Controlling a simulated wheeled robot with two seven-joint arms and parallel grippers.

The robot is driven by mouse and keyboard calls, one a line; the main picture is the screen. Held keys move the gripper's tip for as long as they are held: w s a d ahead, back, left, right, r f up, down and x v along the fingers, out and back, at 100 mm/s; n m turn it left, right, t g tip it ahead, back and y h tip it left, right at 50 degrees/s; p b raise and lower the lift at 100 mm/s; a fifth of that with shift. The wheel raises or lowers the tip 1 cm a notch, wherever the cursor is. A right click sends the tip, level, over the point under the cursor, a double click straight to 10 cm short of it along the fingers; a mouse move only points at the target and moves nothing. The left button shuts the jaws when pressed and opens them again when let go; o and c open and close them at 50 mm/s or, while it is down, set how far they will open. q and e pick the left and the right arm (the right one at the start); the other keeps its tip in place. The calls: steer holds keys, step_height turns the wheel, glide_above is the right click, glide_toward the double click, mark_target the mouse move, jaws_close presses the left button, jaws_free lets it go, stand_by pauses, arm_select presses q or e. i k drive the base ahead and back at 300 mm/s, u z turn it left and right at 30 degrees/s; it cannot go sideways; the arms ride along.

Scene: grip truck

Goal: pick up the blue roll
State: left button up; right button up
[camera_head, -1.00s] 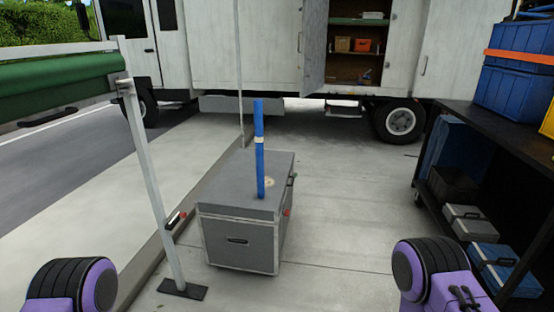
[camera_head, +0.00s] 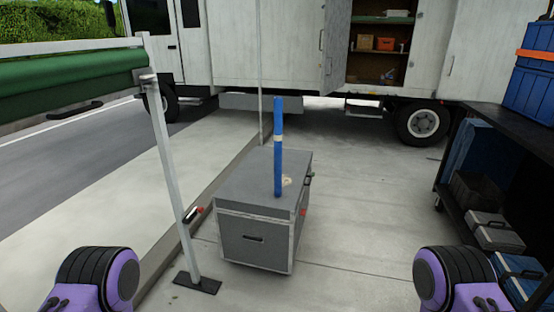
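The blue roll (camera_head: 278,165) stands upright on top of a grey case (camera_head: 245,206), with a pale band around its upper part. A small beige ring-like item (camera_head: 287,181) lies on the case close to the roll's foot. The case stands on the concrete ahead of me, near the middle of the view. My purple and black arm parts show at the lower left and lower right corners, well apart from the roll. Neither gripper's fingers are in view.
A metal stand (camera_head: 168,170) carrying a green roll (camera_head: 70,80) is left of the case. A black shelf cart (camera_head: 500,150) with blue crates and small cases is at the right. A white truck (camera_head: 290,45) stands behind. Concrete between case and cart is clear.

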mark_target(278, 102)
steer(key=z, duration=0.7)
steer(key=i, duration=2.05)
steer(key=u, duration=0.85)
steer(key=i, duration=0.8)
steer(key=u, duration=0.55)
